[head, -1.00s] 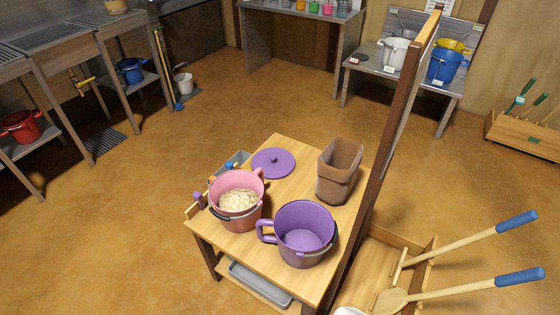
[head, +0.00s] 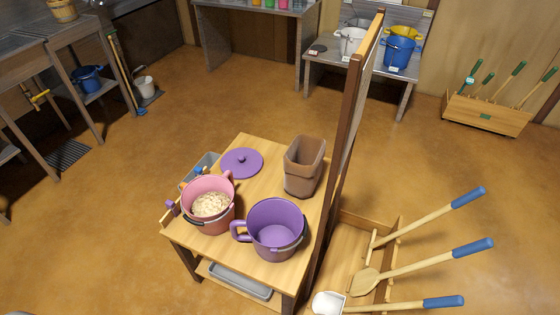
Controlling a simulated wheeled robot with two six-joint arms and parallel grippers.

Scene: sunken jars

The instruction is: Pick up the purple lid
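The purple lid (head: 242,163) is a flat round disc with a small knob on top. It lies on the far left part of the wooden table (head: 262,258), behind the pink pot and left of the brown bin, with its top uncovered. An empty purple pot (head: 275,229) with a side handle stands at the table's front right. Neither of my grippers shows in the head view.
A pink pot (head: 208,204) with pale contents stands in front of the lid, near a small grey tray (head: 200,170). A brown bin (head: 304,166) stands to the right. A tall wooden partition (head: 345,140) borders the table's right side. Long-handled tools (head: 430,262) lie beyond it.

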